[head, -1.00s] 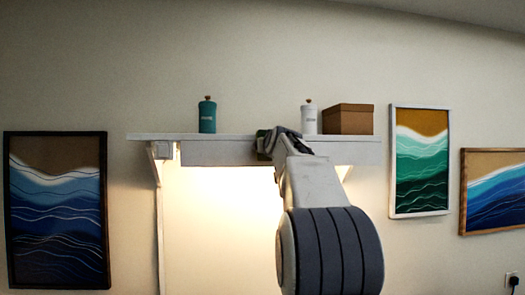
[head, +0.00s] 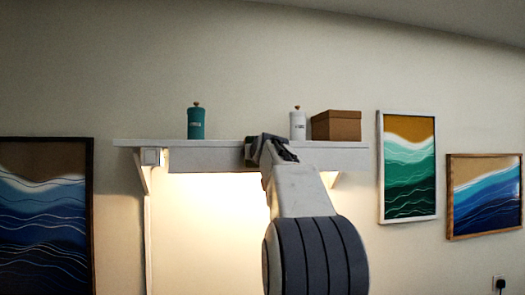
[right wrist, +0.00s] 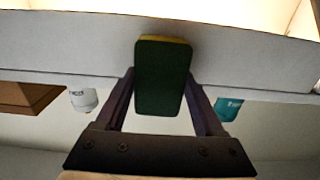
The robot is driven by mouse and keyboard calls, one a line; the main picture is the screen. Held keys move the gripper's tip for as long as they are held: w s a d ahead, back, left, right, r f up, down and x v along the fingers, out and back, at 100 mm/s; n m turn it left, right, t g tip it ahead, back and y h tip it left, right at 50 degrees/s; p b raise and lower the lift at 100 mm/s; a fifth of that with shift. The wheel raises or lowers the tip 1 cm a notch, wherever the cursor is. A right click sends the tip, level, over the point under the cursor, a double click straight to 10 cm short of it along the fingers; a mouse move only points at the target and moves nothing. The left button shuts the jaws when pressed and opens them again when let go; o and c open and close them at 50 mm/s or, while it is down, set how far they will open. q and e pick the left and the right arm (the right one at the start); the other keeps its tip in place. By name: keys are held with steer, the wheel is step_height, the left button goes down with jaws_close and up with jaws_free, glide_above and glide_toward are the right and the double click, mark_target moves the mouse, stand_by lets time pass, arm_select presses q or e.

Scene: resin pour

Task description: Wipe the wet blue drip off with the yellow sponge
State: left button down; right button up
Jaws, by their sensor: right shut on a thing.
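The sponge (right wrist: 163,78) is in the right wrist view, with its dark green face towards the camera and a thin yellow edge at the top. My right gripper (right wrist: 163,90) is shut on it, a finger on each side. In the head view my right gripper (head: 268,150) is at the front edge of the white shelf (head: 205,157), near its middle. The sponge overlaps the shelf's front board in the wrist view; I cannot tell whether it touches. The blue drip does not show in either view. My left gripper is not in view.
On the shelf stand a teal canister (head: 196,122), a white canister (head: 298,124) and a brown box (head: 336,125). A bracket (head: 150,160) holds the shelf at left, with a lit wall below. Framed wave pictures (head: 407,166) hang on both sides.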

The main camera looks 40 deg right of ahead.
steer(key=shift+w+a+r+p, duration=0.1)
steer(key=shift+w+a+p, duration=0.3)
steer(key=shift+a, duration=0.2)
steer(key=shift+w+a+p, duration=0.3)
steer(key=shift+w+a, duration=0.05)
steer(key=shift+a, duration=0.3)
steer(key=shift+w+a+p, duration=0.3)
steer(key=shift+a, duration=0.3)
steer(key=b+v, duration=0.3)
steer(key=v, duration=0.3)
steer(key=shift+b, duration=0.4)
